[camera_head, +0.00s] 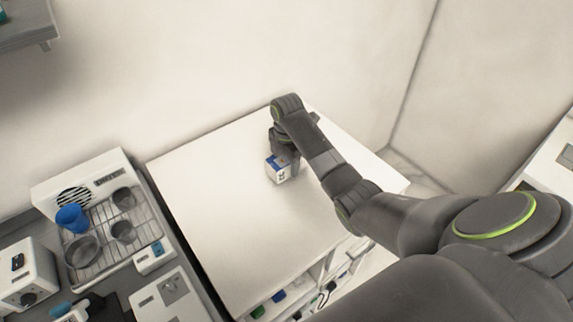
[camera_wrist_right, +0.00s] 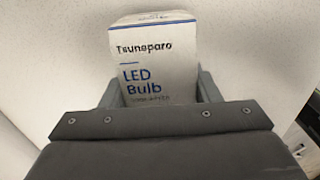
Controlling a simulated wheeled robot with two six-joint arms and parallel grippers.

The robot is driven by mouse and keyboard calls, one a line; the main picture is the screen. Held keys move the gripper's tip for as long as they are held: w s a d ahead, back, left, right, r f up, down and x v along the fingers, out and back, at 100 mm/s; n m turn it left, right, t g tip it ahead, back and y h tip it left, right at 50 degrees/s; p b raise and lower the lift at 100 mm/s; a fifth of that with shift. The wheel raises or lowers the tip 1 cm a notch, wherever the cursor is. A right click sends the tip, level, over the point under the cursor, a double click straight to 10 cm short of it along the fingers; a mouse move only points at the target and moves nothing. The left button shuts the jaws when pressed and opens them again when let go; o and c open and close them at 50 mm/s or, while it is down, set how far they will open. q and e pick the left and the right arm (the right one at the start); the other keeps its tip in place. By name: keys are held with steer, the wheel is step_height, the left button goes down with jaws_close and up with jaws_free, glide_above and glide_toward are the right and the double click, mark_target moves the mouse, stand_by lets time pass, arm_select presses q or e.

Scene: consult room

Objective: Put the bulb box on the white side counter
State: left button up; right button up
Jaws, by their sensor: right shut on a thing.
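The bulb box (camera_head: 277,172) is a small white box with blue parts. In the right wrist view the bulb box (camera_wrist_right: 156,62) shows the printed words "LED Bulb" and sits between the two fingers. My right gripper (camera_head: 284,158) is shut on it, over the middle of the white side counter (camera_head: 215,180). The box is at or just above the counter top; I cannot tell whether it touches. The gripper hides part of the box in the head view. My left gripper is not in view.
Left of the counter stands a white machine with a wire rack (camera_head: 88,245) holding a blue cup (camera_head: 72,217) and several grey cups. Open shelves with small items (camera_head: 278,296) are below the counter's front edge. The counter top around the box is clear. A wall runs behind.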

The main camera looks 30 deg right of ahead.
steer(key=shift+f, duration=0.85)
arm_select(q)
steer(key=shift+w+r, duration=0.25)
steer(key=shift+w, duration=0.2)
arm_select(e)
steer(key=shift+f, duration=0.1)
steer(key=shift+f, duration=0.1)
steer(key=o, duration=1)
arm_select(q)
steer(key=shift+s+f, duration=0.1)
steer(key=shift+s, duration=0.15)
arm_select(e)
step_height(320, 180, up, 7)
steer(key=shift+f+b, duration=0.2)
steer(key=shift+b, duration=0.65)
step_height(320, 180, up, 4)
steer(key=shift+p, duration=1.25)
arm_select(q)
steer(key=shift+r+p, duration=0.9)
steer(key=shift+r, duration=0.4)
arm_select(e)
steer(key=shift+r, duration=0.9)
